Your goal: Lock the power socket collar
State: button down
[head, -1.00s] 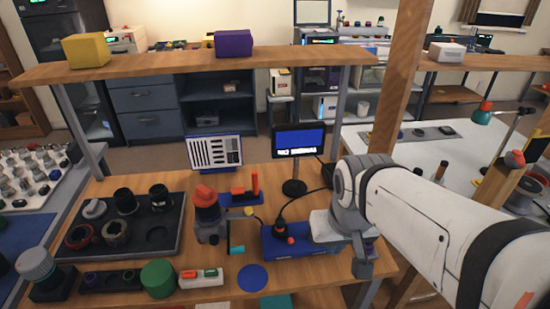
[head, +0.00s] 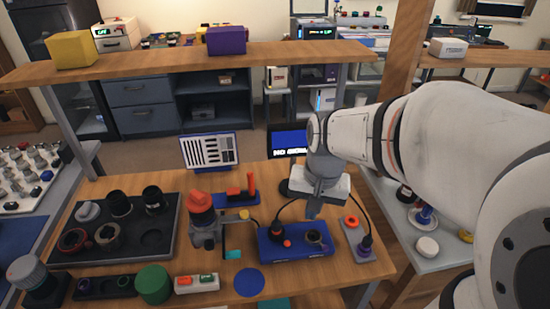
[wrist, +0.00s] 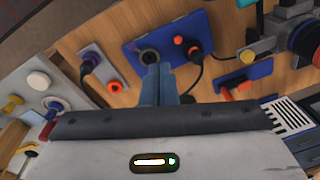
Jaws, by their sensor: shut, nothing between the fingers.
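A blue box (head: 283,249) lies on the wooden bench. On its left half is a black plug (head: 277,232) with a cable, beside a red button (head: 287,243). On its right half is a dark round socket with a grey ring collar (head: 314,237), also in the wrist view (wrist: 148,57). I cannot tell whether the collar is locked. My gripper (head: 311,214) is shut and empty, above and just behind the collar. In the wrist view its fingertips (wrist: 157,72) point at the collar; contact cannot be told.
A grey plate right of the box carries an orange ring (head: 352,220) and a purple plug (head: 366,243) with a cable. A red-topped device (head: 202,215) stands to the left. A monitor (head: 286,139) is behind, partly hidden by my arm. A shelf board crosses above.

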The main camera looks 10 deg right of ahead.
jog(key=w+d+f+m+g+y+p, duration=0.1)
jog(key=w+d+f+m+g+p, duration=0.1)
jog(key=w+d+f+m, duration=0.2)
jog(key=w+f+m, duration=0.3)
jog(key=w, duration=0.3)
jog(key=shift+w+y, duration=0.3)
jog(key=shift+w, duration=0.05)
jog(key=x, duration=0.6)
jog(key=p+x, duration=0.1)
jog(key=x, duration=0.3)
jog(key=shift+s+a, duration=0.2)
jog(key=shift+s, duration=0.15)
jog(key=shift+s+a+f+p, duration=0.1)
jog(key=shift+s+a+p, duration=0.1)
jog(key=shift+s+a, duration=0.25)
jog(key=shift+s+a+p, duration=0.15)
jog(key=shift+s+a, duration=0.05)
jog(key=shift+a, duration=0.4)
jog(key=shift+s+a+f, duration=0.2)
jog(key=shift+s+a, duration=0.1)
jog(key=shift+a, duration=0.15)
